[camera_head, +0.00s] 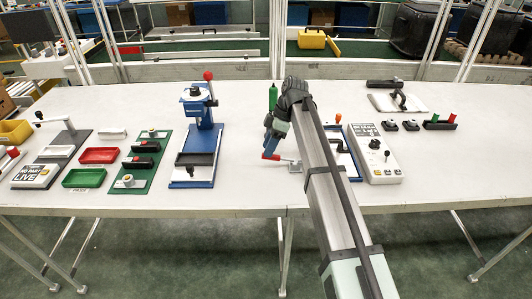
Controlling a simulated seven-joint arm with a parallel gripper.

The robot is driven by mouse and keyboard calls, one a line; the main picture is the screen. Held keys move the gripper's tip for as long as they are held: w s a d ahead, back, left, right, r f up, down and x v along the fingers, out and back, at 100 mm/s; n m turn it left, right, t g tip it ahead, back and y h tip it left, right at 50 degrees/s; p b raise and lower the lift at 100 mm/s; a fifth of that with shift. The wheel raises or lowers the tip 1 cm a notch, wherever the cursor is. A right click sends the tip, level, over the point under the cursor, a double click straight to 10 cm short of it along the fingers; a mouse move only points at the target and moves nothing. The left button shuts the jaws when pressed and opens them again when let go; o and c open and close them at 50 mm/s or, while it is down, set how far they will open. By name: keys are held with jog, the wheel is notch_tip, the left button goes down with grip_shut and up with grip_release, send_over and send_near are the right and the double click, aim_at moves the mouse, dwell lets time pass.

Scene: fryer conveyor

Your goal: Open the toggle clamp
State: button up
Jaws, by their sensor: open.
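The toggle clamp (292,165) appears to be the small metal piece with a red handle (271,156) near the middle of the table. Its red handle points left and looks low, close to level. My gripper (269,143) is above the red handle, pointing down, with its fingers small and dark in this view. The gripper is open, and nothing shows between its fingers. I cannot tell whether a finger touches the handle. My arm comes from the front right and hides part of the clamp's right side.
A blue press (205,135) with a red knob stands left of the gripper. A green upright handle (272,97) is just behind the gripper. A grey control box (378,165) stands right of my arm. Red and green trays (84,178) lie at left. The table (240,195) is bare in front.

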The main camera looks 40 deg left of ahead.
jog(key=shift+x, duration=1.55)
grip_shut()
